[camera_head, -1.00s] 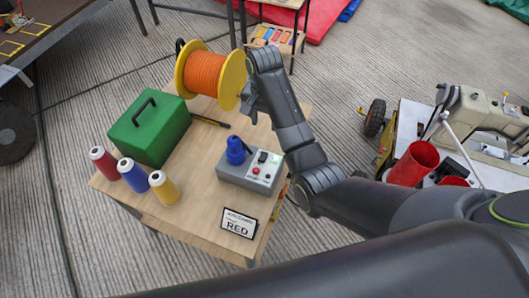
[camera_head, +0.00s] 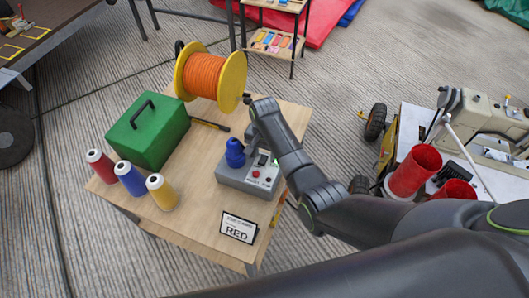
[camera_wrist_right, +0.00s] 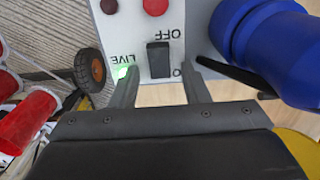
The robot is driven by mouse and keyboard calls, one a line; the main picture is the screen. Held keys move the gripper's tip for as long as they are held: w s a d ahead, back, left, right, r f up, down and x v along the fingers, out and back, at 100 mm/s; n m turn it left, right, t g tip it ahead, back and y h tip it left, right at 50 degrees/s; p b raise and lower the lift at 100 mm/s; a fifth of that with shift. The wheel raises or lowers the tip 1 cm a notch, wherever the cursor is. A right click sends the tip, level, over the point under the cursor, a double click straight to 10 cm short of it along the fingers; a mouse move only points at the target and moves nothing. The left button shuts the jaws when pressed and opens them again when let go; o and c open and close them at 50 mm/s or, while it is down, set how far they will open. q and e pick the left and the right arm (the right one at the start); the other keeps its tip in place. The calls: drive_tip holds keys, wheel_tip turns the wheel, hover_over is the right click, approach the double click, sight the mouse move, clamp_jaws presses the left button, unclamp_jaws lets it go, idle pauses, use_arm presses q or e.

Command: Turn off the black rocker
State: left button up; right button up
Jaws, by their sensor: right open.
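The black rocker (camera_wrist_right: 158,58) sits on the white top panel of a grey control box (camera_head: 238,183) on the wooden table. It has OFF lettering at one end, and a green light (camera_wrist_right: 122,73) glows beside it next to the word LIVE. My right gripper (camera_wrist_right: 163,83) is open and empty. In the right wrist view its two fingertips stand on either side of the rocker's near end; contact cannot be told. In the head view my right gripper (camera_head: 252,135) hangs over the back of the box and partly hides the panel. My left gripper is out of view.
A blue plug (camera_head: 235,153) stands on the box beside a red button (camera_head: 255,174). Bare tabletop lies front left of the box.

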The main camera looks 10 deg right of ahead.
clamp_jaws()
drive_tip(key=p, duration=0.2)
drive_tip(key=t+h+p, duration=0.1)
drive_tip(key=p, duration=0.1)
drive_tip(key=shift+s+a+r, duration=0.2)
drive_tip(key=shift+s+r, duration=0.1)
drive_tip(key=shift+r, duration=0.1)
drive_tip(key=shift+f+t+h+p, duration=0.2)
drive_tip(key=shift+t+h+p, duration=0.25)
drive_tip(key=shift+t, duration=0.45)
unclamp_jaws()
drive_tip(key=shift+r, duration=0.1)
